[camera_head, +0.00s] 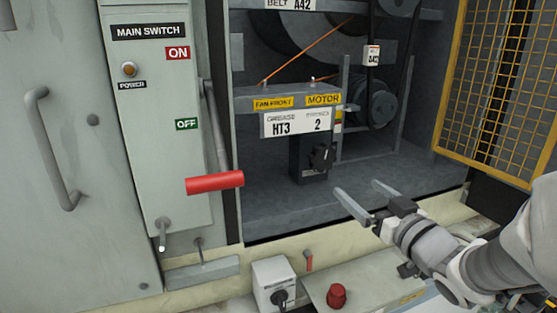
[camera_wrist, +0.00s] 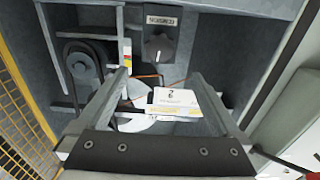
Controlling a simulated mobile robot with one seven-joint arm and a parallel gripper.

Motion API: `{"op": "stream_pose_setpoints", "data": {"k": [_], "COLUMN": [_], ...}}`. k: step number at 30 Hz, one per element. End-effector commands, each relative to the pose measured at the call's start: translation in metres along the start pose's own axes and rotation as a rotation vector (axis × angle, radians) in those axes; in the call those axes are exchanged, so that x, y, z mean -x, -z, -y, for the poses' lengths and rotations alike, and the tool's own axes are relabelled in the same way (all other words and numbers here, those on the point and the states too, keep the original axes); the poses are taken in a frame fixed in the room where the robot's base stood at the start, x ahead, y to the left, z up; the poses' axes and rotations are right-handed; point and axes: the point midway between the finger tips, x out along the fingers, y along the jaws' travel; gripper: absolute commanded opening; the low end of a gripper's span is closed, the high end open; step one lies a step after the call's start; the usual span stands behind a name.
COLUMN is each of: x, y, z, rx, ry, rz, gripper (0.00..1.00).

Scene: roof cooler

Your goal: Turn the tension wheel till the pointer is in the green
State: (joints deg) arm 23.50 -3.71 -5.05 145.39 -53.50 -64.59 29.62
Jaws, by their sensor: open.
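A black knob (camera_head: 321,158), likely the tension wheel, sits on a dark box under the grease label inside the open cabinet. It also shows in the wrist view (camera_wrist: 158,47), ahead of the fingertips, with a small label I cannot read clearly. A narrow coloured strip (camera_head: 338,115) stands just right of the label plate. In the wrist view the strip (camera_wrist: 127,52) shows yellow and red; I cannot make out a pointer or any green. My gripper (camera_head: 358,188) is open and empty, right of and below the knob, apart from it.
A red lever handle (camera_head: 214,183) sticks out at the left, below the OFF label. A yellow mesh door (camera_head: 500,90) stands open at the right. A motor pulley (camera_head: 376,103) is behind the knob. A red knob (camera_head: 337,295) is in front. The cabinet floor (camera_head: 270,213) is clear.

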Motion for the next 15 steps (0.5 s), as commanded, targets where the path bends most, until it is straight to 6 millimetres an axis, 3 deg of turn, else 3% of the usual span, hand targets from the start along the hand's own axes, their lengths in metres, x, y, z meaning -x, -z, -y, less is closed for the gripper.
{"op": "stream_pose_setpoints", "data": {"k": [15], "x": [-0.106], "y": [-0.003], "z": [0.001], "rx": [0.0], "ry": [0.003], "rz": [0.0], "gripper": [1.0]}}
